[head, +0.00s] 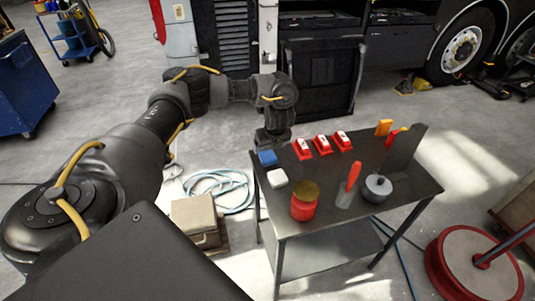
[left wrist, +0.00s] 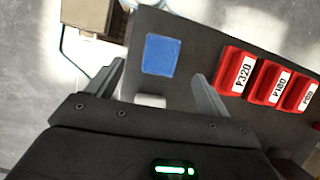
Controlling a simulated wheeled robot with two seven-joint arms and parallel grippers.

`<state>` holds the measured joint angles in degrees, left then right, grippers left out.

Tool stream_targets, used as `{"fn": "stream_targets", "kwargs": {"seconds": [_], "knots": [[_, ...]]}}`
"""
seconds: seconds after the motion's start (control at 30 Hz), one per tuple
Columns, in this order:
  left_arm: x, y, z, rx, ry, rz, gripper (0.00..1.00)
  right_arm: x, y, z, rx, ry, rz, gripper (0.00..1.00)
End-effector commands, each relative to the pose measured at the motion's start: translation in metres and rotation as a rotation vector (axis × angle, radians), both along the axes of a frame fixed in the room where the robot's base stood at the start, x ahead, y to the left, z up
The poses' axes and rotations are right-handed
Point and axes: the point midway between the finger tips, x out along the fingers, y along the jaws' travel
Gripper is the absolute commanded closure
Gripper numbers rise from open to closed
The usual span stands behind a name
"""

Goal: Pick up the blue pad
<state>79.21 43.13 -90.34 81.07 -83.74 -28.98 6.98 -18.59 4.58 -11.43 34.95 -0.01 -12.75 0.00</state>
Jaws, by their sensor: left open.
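The blue pad (head: 267,158) lies flat near the left back corner of the dark table (head: 400,195). In the left wrist view the blue pad (left wrist: 161,55) shows just beyond and between my two open fingers. My left gripper (left wrist: 158,82) is open and empty, pointing down over the table edge. In the head view my left gripper (head: 272,140) is above and right beside the pad, its fingertips partly hidden. A white pad (head: 277,178) lies just in front of the blue pad; the left wrist view shows it partly behind the gripper body. My right gripper is not in view.
Several red labelled blocks (head: 322,145) stand right of the blue pad. A red jar (head: 304,200), a cup with an orange-handled tool (head: 347,188) and a grey round tin (head: 377,188) stand farther forward. A box (head: 197,222) and coiled hose (head: 222,185) lie on the floor left of the table.

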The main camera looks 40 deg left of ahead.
Motion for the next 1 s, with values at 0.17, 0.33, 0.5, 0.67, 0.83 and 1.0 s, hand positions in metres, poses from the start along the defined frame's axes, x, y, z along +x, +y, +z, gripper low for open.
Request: {"fn": "stream_targets", "kwargs": {"seconds": [0.17, 0.33, 0.5, 0.67, 0.83, 1.0], "knots": [[0.003, 0.004, -0.013, 0.000, 0.001, 0.000, 0.20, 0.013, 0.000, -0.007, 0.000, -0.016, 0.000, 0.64], [0.003, 0.005, -0.020, -0.001, 0.002, 0.002, 0.20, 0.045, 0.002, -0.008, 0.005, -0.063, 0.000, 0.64], [0.003, 0.011, -0.048, -0.002, 0.004, 0.004, 0.20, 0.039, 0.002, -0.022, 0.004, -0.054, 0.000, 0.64], [0.008, 0.017, -0.062, -0.001, 0.002, 0.003, 0.20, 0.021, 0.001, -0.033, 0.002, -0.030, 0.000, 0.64], [0.009, 0.018, -0.062, 0.000, 0.001, 0.000, 0.20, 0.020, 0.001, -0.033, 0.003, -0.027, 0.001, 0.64], [0.009, 0.018, -0.062, 0.000, 0.002, -0.001, 0.27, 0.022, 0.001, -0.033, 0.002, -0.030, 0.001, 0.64]]}}
